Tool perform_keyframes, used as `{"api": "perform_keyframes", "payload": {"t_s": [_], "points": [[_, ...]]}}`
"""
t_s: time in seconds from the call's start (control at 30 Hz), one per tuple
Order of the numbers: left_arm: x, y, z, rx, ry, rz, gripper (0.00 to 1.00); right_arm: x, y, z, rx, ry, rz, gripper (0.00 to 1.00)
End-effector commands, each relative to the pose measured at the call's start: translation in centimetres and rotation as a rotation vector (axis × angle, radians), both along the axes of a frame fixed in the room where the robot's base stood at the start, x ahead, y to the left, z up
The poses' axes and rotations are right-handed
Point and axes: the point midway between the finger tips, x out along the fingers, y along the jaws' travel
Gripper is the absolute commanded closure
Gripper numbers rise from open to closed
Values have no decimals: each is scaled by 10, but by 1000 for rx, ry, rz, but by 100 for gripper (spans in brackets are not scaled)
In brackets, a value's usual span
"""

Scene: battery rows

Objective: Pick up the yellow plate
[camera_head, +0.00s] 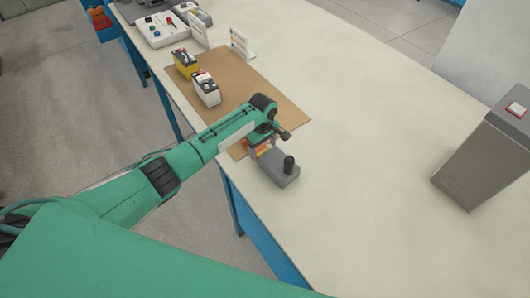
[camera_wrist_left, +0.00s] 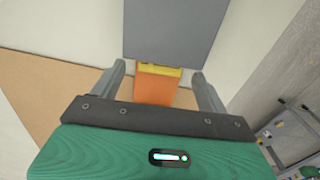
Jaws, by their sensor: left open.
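In the left wrist view a thin yellow strip (camera_wrist_left: 160,68), which may be the edge of the yellow plate, lies between an orange block (camera_wrist_left: 156,90) and a grey slab (camera_wrist_left: 174,30). My left gripper (camera_wrist_left: 158,74) is open, its fingers on either side of the yellow and orange parts. I cannot tell whether they touch. In the head view my left gripper (camera_head: 262,143) is beside a grey fixture (camera_head: 283,173) with a black knob. Orange shows beside the fixture; the yellow strip is not clear there. My right gripper is not in view.
A brown mat (camera_head: 240,72) carries a yellow-and-black battery (camera_head: 185,65) and a white-and-black battery (camera_head: 207,93). White sign cards (camera_head: 240,43) and a button box (camera_head: 160,29) stand further back. A grey box (camera_head: 485,155) stands right. The bench middle is clear.

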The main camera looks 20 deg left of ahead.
Motion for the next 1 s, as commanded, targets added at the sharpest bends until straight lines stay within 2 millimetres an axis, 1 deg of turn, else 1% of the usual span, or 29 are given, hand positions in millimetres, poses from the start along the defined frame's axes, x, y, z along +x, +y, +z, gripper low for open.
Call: {"api": "perform_keyframes", "payload": {"t_s": [0.13,0.37,0.4,0.47,0.5,0.57,0.6,0.87,1.0], "points": [[0,-1,-11,-1,0,0,24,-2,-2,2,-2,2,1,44],[0,-1,-12,-1,-1,0,24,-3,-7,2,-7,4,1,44],[0,-1,-12,-1,-1,0,31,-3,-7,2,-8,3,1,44],[0,0,-12,-1,-1,0,43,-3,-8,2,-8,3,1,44],[0,0,-12,-1,-1,0,51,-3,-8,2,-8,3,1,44],[0,0,-12,-1,-1,0,63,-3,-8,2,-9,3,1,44],[0,0,-12,-1,-1,0,71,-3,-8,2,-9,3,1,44],[0,0,-11,-1,-1,0,72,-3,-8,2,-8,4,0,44],[0,4,-8,-1,-1,2,72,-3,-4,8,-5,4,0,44]]}}
